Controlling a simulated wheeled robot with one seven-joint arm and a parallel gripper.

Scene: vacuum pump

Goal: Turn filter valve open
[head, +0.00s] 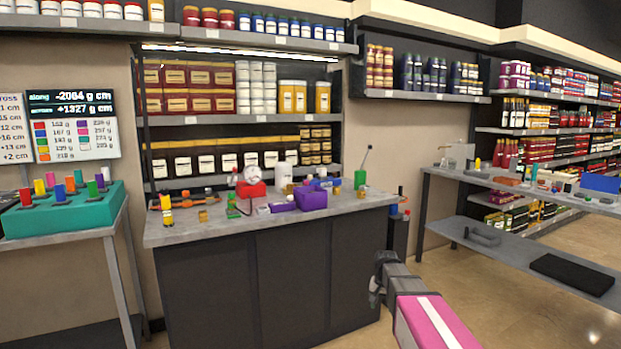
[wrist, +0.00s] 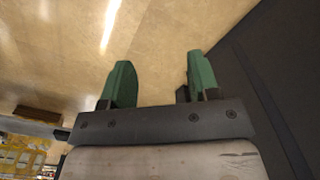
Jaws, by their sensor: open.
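My gripper (wrist: 160,80) shows in the wrist view with its two green fingers wide apart and nothing between them. Past the fingers there is only shiny floor, with a dark panel at the right. In the head view my arm reaches in from the lower right, its end low in front of the right end of the counter (head: 375,202), well apart from the items on top. A red unit with a white round part (head: 250,186) and a purple box (head: 311,199) stand on the counter. I cannot tell which small part is the filter valve.
A teal block with coloured pegs (head: 70,211) sits on a table at the left. A green block with an upright lever (head: 361,178) is at the counter's back right. A grey side table (head: 455,176) stands at the right. Floor is open between counter and side table.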

